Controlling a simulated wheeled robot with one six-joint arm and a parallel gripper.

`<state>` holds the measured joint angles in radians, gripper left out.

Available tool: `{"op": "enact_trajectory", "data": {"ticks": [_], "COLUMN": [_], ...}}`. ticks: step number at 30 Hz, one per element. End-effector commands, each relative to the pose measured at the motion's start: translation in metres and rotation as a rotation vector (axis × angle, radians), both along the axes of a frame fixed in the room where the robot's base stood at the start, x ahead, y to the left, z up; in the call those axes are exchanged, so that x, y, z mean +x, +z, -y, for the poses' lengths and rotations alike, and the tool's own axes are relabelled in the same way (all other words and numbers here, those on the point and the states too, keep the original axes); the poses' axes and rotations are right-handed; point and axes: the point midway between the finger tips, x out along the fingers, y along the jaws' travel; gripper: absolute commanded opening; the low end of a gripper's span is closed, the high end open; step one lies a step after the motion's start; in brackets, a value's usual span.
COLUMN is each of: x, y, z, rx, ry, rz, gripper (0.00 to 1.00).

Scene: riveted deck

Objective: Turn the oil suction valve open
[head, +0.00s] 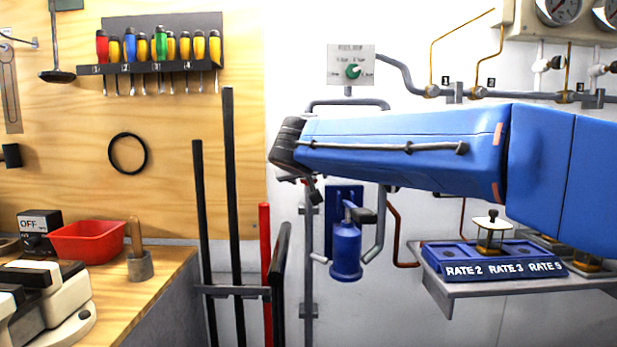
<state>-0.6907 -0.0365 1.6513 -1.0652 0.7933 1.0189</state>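My blue arm reaches in from the right, across the middle of the head view. Its dark end hangs in front of the wall piping. Small dark parts under that end look like part of my gripper (312,190); its fingers cannot be made out, nor whether it touches anything. I cannot tell which fitting is the oil suction valve. A grey pipe loop (345,103) runs down the wall behind my arm, and a bit of red shows by the dark parts. My arm hides much of this piping.
A blue canister (346,250) hangs below my arm. A shelf (455,291) at right bears a blue block (480,262) marked RATE. A control box (351,65) with a green knob is above. Upright bars (230,190) and a workbench (165,290) stand at left.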

Motion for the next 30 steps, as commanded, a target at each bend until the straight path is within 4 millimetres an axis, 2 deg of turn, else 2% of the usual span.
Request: {"op": "enact_trajectory", "data": {"ticks": [7,12,23,30], "x": [0.0004,0.0002,-0.0001,-0.0002], "y": [0.0001,0.0001,0.0,0.0002], "z": [0.0,-0.0001,-0.0011,-0.0016], "rx": [0.0,0.0,-0.038,-0.176], "ry": [0.0,0.0,0.002,0.001], "rz": [0.0,0.0,0.001,0.007], "gripper": [0.55,0.15,0.14,0.14]}}
